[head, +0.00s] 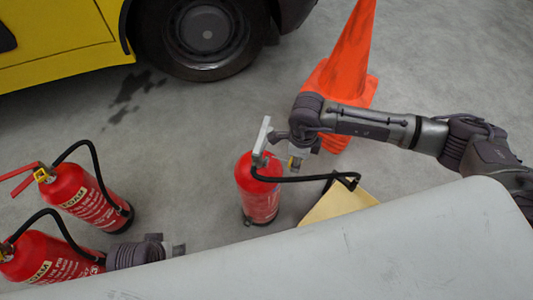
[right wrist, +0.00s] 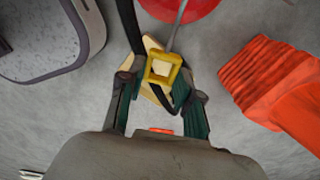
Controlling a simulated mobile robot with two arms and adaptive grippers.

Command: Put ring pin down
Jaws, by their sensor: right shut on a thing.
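The ring pin, a small yellow square ring (right wrist: 150,78) with a thin grey rod, is between the fingertips of my right gripper (right wrist: 164,84), which is shut on it. In the head view my right gripper (head: 298,155) is beside the pale handle of the middle red extinguisher (head: 262,198), clear of the floor. A tan square mat (head: 340,206) lies on the floor right of that extinguisher. In the right wrist view the mat (right wrist: 150,44) shows behind the pin. My left gripper (head: 175,250) is low left, partly hidden; its jaws cannot be made out.
The middle extinguisher's black hose (head: 318,179) reaches over the mat. An orange cone (head: 340,75) stands behind my right gripper. A yellow vehicle (head: 60,45) is behind.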

